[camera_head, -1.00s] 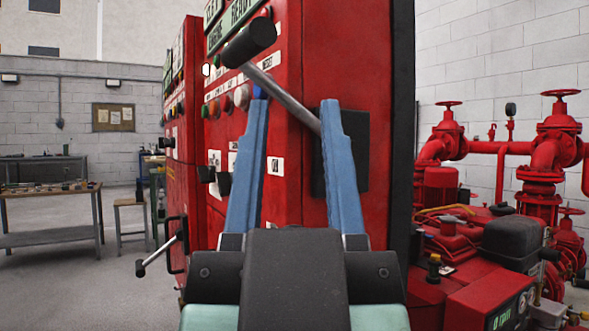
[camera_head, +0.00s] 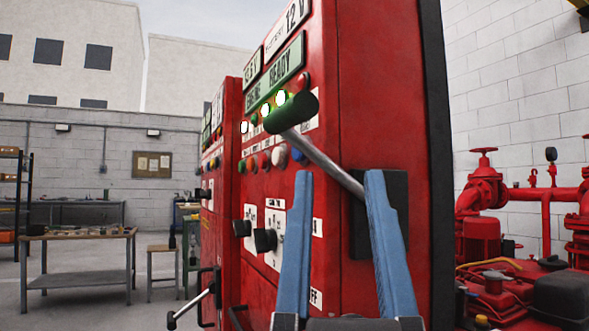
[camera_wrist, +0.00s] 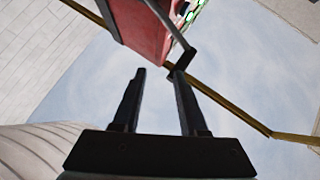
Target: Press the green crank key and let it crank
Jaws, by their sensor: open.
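A red control cabinet (camera_head: 365,80) stands in front of me, its panel face seen at a steep angle. A green button (camera_head: 242,166) sits at the left end of a button row, but I cannot read its label or tell whether it is the crank key. My gripper (camera_head: 339,173) is open and empty, its blue fingers pointing up in front of the cabinet's side, apart from the buttons. In the wrist view the open fingers (camera_wrist: 158,73) show against sky, with the cabinet (camera_wrist: 140,28) beyond. The display (camera_head: 277,75) reads "ENGINE READY"; several lamps (camera_head: 265,109) are lit.
Black knobs (camera_head: 265,240) project from the lower panel. Red pump pipes (camera_head: 482,190) stand at right, a workbench (camera_head: 78,237) at left.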

